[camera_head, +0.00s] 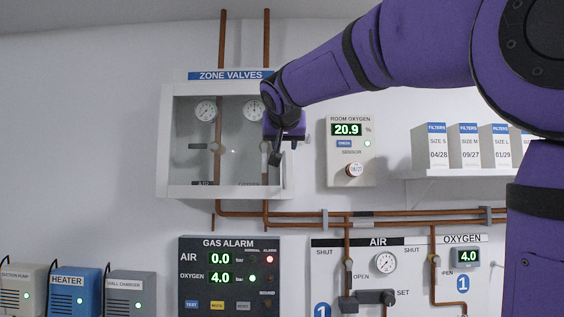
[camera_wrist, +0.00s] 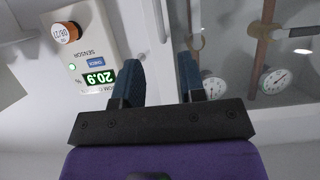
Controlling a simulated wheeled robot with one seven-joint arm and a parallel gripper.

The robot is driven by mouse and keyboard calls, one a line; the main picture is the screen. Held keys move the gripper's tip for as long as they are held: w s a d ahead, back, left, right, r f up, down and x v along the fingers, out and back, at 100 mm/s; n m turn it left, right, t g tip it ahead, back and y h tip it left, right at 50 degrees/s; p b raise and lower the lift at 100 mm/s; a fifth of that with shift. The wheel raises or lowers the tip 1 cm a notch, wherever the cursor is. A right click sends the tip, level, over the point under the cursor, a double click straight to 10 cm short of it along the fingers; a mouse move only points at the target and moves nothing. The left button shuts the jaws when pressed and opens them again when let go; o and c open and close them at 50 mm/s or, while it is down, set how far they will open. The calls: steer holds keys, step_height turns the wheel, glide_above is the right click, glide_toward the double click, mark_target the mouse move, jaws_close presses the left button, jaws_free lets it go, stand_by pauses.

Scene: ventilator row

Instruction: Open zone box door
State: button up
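The zone valve box (camera_head: 167,140) is a white-framed, glass-fronted cabinet on the wall under a blue "ZONE VALVES" sign (camera_head: 229,75). Its door looks shut. Two gauges and pipes show through the glass. My gripper (camera_head: 275,157) is in front of the box's right side and hides part of the frame there. In the wrist view my gripper (camera_wrist: 160,75) is open, its two dark fingers apart. The white right-hand frame (camera_wrist: 174,55) shows between and beyond the fingers. A small pale bar (camera_wrist: 162,22), possibly the door handle, lies ahead between them; contact is not visible.
A room oxygen monitor (camera_head: 349,177) is on the wall close right of the box; it also shows in the wrist view (camera_wrist: 85,45). A shelf (camera_head: 440,173) with filter boxes is farther right. Pipes and a gas alarm panel (camera_head: 229,294) are below. Wall left of the box is clear.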

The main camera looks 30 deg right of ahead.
mark_target(284, 160)
steer(key=x, duration=1)
steer(key=shift+f, duration=0.1)
jaws_close()
